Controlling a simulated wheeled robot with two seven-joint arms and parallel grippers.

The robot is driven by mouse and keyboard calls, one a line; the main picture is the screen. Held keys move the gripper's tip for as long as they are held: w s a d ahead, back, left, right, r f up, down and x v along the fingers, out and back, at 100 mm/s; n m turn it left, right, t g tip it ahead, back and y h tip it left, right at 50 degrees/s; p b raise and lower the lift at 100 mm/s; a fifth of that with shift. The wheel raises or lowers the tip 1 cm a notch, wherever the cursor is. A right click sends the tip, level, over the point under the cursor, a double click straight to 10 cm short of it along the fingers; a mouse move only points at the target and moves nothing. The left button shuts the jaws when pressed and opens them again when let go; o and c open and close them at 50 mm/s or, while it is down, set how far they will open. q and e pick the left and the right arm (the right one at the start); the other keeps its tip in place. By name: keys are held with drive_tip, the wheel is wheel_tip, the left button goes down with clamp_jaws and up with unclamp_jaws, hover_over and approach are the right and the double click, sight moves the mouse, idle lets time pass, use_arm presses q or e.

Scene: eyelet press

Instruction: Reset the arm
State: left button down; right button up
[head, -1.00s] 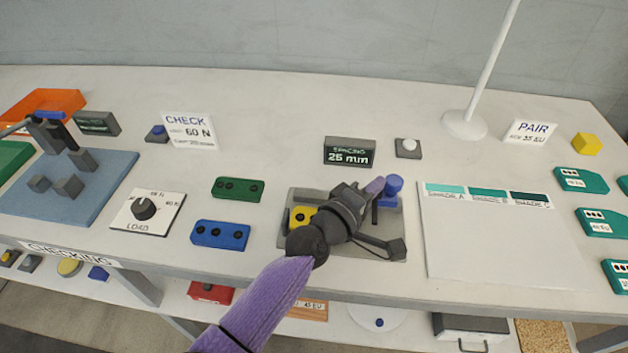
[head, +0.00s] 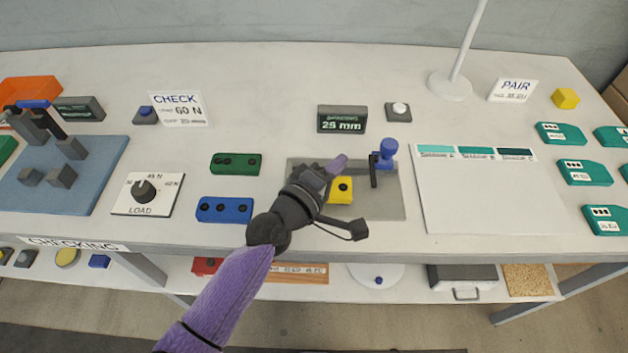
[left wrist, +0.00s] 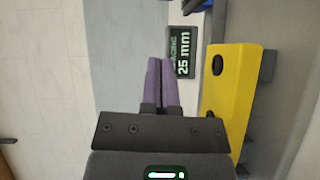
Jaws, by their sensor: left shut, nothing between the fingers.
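My left gripper (head: 338,163) is shut and empty, held above the left part of the grey press plate (head: 392,207). In the left wrist view its purple fingers (left wrist: 160,82) lie together with nothing between them. A yellow block (head: 341,190) with dark holes sits on the plate, partly hidden behind my gripper; it also shows in the left wrist view (left wrist: 232,90), beside the fingers. A blue-topped press post with a dark lever (head: 386,155) stands on the plate to the right, apart from my gripper. My right gripper is not in view.
A spacing display (head: 342,119) reading 25 mm stands behind the plate, next to a white button (head: 399,111). Green (head: 236,163) and blue (head: 224,209) blocks lie left of my arm. A white sheet (head: 480,200) lies right. Teal cards (head: 584,171) are at far right.

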use_arm(q)
drive_tip(key=v, duration=0.5)
drive_tip(key=shift+s+a+p, duration=0.2)
drive_tip(key=shift+s+p, duration=0.15)
drive_tip(key=shift+p, duration=0.05)
drive_tip(key=s+m, duration=0.1)
drive_tip(key=s+f+m+g, duration=0.1)
drive_tip(key=s+m+g, duration=0.1)
drive_tip(key=shift+d+f, duration=0.15)
drive_tip(key=shift+d, duration=0.15)
drive_tip(key=s+f+m+g, duration=0.1)
drive_tip(key=s+a+f+m+g+y, duration=0.1)
drive_tip(key=s+m, duration=0.1)
drive_tip(key=s+a+f+m+g+y, duration=0.1)
drive_tip(key=s+m, duration=0.1)
drive_tip(key=shift+s+a+f+g, duration=0.1)
drive_tip(key=shift+s+a+g, duration=0.15)
drive_tip(key=shift+g, duration=0.15)
drive_tip(key=s+a+f+m+g+y, duration=0.2)
drive_tip(key=s+a+m+g+y, duration=0.25)
drive_tip(key=s+a+y, duration=0.55)
drive_tip(key=s+a+f+g+h, duration=0.2)
drive_tip(key=s+f, duration=0.1)
drive_tip(key=f, duration=1.4)
drive_tip(key=s+a+f+g, duration=0.1)
drive_tip(key=s+a+f, duration=0.2)
drive_tip(key=s+f, duration=0.8)
drive_tip(key=s, duration=0.3)
drive_tip(key=shift+s+f, duration=0.25)
drive_tip(key=shift+f, duration=0.15)
